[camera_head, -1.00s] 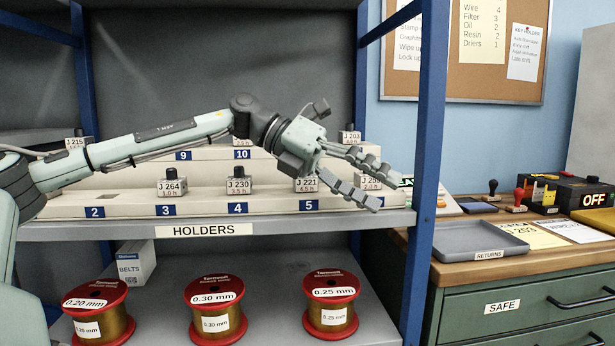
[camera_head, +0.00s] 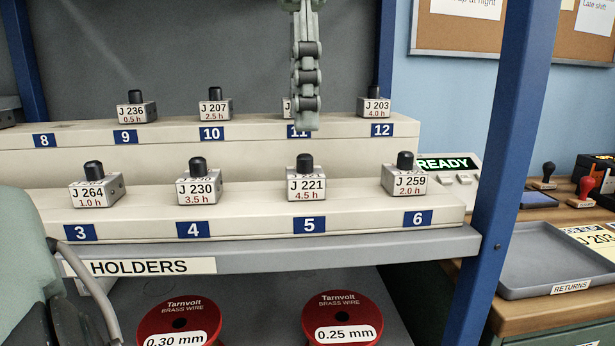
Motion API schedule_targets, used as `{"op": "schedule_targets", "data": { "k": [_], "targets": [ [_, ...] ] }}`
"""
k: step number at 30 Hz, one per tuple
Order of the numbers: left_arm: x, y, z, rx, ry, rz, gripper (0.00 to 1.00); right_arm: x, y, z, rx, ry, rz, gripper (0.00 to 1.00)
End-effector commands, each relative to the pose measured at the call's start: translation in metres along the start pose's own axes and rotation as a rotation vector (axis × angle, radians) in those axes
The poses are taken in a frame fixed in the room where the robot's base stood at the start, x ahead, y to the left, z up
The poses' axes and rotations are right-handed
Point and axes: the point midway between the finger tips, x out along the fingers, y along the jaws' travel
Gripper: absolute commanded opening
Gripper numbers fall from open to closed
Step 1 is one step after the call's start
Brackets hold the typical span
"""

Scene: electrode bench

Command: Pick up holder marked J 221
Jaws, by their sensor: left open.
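The holder marked J 221 (camera_head: 306,184) is a small grey block with a black knob on top and a white label reading 4.5 h. It stands upright at position 5 on the lower step of the holder rack (camera_head: 260,222). My left gripper (camera_head: 305,115) hangs down from the top of the view, above J 221 and apart from it. Its fingers are seen edge-on, one largely behind the other, and it is open with nothing between them. It hides most of the holder at position 11 behind it. My right gripper is not in view.
Holder J 230 (camera_head: 198,186) stands left of J 221 and J 259 (camera_head: 405,180) stands right, with gaps between. J 203 (camera_head: 377,108) and others stand on the upper step. A blue shelf post (camera_head: 497,190) rises at right. A grey returns tray (camera_head: 550,262) lies beyond it.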

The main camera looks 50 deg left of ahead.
Motion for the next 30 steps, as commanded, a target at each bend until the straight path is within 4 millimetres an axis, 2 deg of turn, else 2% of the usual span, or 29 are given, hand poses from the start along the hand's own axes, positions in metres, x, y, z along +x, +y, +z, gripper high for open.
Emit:
{"op": "schedule_targets", "data": {
  "k": [15, 19, 25, 30],
  "targets": [
    [0.066, -0.004, 0.001, 0.002, 0.003, -0.003, 0.62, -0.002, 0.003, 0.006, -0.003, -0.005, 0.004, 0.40],
    [0.074, -0.004, 0.002, 0.000, 0.001, 0.000, 0.62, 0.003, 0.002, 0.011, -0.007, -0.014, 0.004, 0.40],
    [0.075, -0.003, 0.002, -0.001, 0.001, 0.000, 0.62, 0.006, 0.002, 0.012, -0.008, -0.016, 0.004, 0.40],
    [0.075, -0.004, 0.002, -0.001, 0.000, 0.000, 0.42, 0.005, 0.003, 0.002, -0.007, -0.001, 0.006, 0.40]
  ]
}}
